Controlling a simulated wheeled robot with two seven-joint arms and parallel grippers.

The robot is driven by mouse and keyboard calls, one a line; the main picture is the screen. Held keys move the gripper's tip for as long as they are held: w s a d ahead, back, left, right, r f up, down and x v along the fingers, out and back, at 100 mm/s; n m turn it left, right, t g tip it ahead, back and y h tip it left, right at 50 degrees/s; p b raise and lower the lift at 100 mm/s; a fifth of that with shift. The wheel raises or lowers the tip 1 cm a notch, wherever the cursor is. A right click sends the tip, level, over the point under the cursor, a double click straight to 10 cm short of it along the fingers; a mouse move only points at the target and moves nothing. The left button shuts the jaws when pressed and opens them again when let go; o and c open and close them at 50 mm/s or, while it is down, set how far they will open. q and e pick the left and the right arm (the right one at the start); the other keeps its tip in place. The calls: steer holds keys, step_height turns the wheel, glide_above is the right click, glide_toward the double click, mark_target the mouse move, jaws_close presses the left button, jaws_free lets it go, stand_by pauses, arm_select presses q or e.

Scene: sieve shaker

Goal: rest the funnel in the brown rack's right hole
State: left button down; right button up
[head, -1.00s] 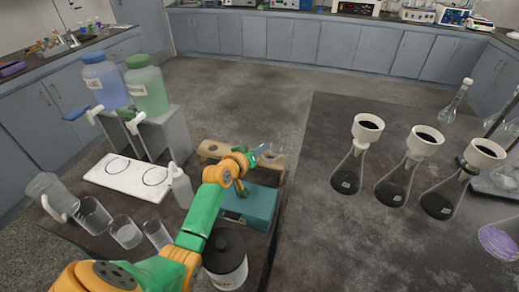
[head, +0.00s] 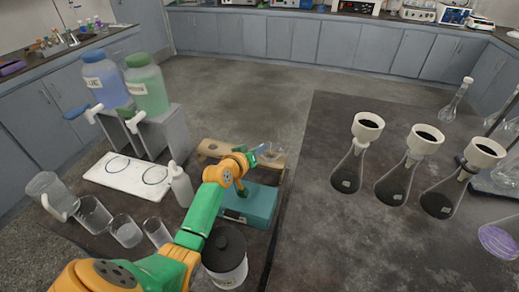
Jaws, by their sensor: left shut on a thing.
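The brown rack (head: 226,147) stands at the back of the left bench. Its left hole shows empty; its right part is largely behind my left gripper. My left gripper (head: 257,153) is shut on the clear funnel (head: 271,152), over the rack's right end. The funnel is see-through and small in the head view, so I cannot tell whether it sits in the right hole or is just above it. My right gripper is not in view.
A teal box (head: 258,207) stands in front of the rack, under my left arm. A white wash bottle (head: 181,187) and a black-lidded jar (head: 226,262) stand close to the arm. Flasks with funnels (head: 347,170) stand on the right bench.

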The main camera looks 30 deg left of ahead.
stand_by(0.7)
arm_select(q)
steer(key=c, duration=0.9)
jaws_free()
step_height(320, 180, up, 6)
steer(key=p, duration=0.6)
steer(key=shift+p, duration=0.3)
steer(key=shift+f, duration=0.15)
